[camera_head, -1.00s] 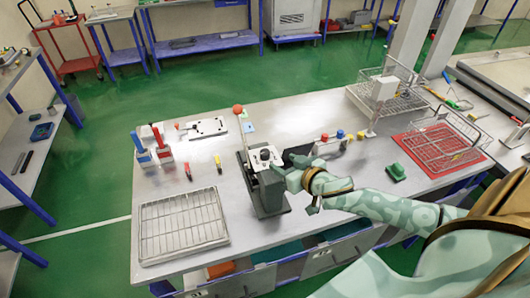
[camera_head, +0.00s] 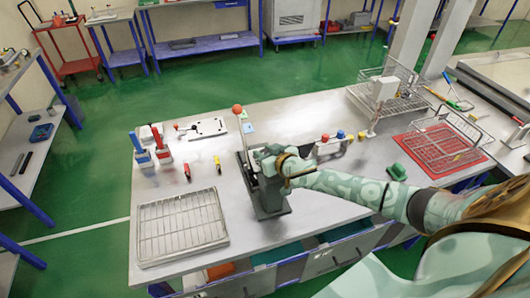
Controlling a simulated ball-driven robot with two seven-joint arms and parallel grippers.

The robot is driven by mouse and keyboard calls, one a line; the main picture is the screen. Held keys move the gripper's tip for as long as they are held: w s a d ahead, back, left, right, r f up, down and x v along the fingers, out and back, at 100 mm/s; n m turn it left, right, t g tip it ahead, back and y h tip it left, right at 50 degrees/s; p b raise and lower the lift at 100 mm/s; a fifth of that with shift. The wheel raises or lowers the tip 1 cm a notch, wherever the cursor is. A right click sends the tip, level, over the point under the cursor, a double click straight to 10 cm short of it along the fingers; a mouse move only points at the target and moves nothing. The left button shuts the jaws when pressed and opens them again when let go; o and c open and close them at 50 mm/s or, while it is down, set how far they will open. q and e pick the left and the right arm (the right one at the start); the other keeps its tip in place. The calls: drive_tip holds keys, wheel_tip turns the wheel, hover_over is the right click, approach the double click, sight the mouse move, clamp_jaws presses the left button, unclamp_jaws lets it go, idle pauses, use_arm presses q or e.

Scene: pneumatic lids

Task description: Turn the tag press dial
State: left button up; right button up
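The tag press (camera_head: 270,205) is a dark grey machine on the bench, with a long lever (camera_head: 243,140) tipped by a red-orange ball (camera_head: 237,109). My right gripper (camera_head: 263,157) is at the top of the press and covers its light plate. The dial on that plate is hidden behind the gripper and wrist. I cannot see the fingertips clearly, nor whether they touch or grip the dial. My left gripper is not in view.
A wire rack tray (camera_head: 182,226) lies left of the press. Red and blue handled tools (camera_head: 160,145) stand behind it.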

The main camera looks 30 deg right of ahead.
drive_tip(key=c, duration=0.4)
drive_tip(key=shift+o, duration=0.2)
